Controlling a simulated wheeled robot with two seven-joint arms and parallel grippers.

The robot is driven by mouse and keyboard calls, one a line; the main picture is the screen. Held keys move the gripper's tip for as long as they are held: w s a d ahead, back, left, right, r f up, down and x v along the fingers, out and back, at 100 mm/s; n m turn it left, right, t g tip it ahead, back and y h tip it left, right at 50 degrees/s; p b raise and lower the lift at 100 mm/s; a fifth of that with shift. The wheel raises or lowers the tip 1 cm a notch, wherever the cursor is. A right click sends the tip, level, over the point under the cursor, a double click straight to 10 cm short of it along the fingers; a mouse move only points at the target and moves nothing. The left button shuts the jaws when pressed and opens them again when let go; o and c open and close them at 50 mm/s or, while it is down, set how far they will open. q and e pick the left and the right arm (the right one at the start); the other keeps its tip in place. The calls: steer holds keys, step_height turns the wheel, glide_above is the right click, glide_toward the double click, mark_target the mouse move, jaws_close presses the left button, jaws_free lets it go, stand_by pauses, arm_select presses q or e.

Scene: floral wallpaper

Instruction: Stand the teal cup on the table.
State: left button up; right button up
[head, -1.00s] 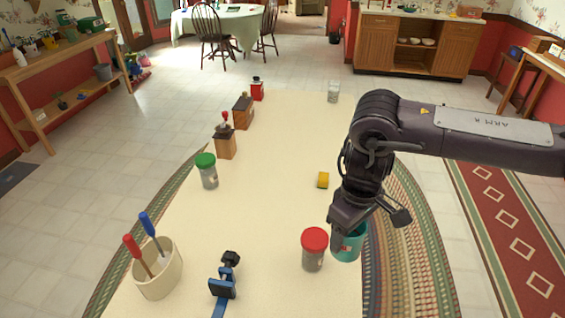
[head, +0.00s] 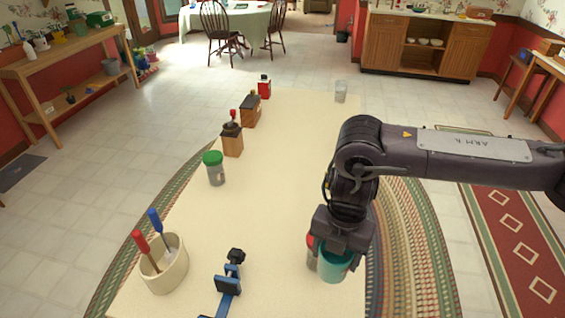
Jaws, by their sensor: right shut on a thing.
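The teal cup (head: 335,268) is at the right edge of the cream table (head: 270,215), beside the red-lidded jar (head: 311,258). Its open rim faces up and it looks about upright. My right gripper (head: 341,246) points down over the cup and is shut on it. The fingers hide part of the rim. I cannot tell whether the cup's base touches the table. My left gripper is not in view.
A crock with screwdrivers (head: 165,268) and a blue clamp (head: 229,284) stand at the front. A green-lidded jar (head: 215,171), wooden grinders (head: 232,143), a red grinder (head: 264,88) and a clear glass (head: 341,92) stand farther back. The table's middle is clear.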

steer(key=n, duration=0.4)
steer(key=s+a+n, duration=0.1)
steer(key=n, duration=0.1)
steer(key=shift+f, duration=0.25)
steer(key=n, duration=0.4)
steer(key=a+n, duration=0.1)
steer(key=n, duration=0.1)
steer(key=shift+s+f+h, duration=0.3)
steer(key=shift+s, duration=0.1)
step_height(320, 180, down, 19)
steer(key=shift+s+f+b, duration=0.1)
steer(key=shift+f+b, duration=0.05)
steer(key=shift+b, duration=1)
steer(key=shift+f, duration=0.35)
steer(key=shift+f+b, duration=0.25)
steer(key=shift+b, duration=0.05)
steer(key=o, duration=1)
steer(key=shift+r, duration=0.1)
steer(key=shift+o, duration=0.2)
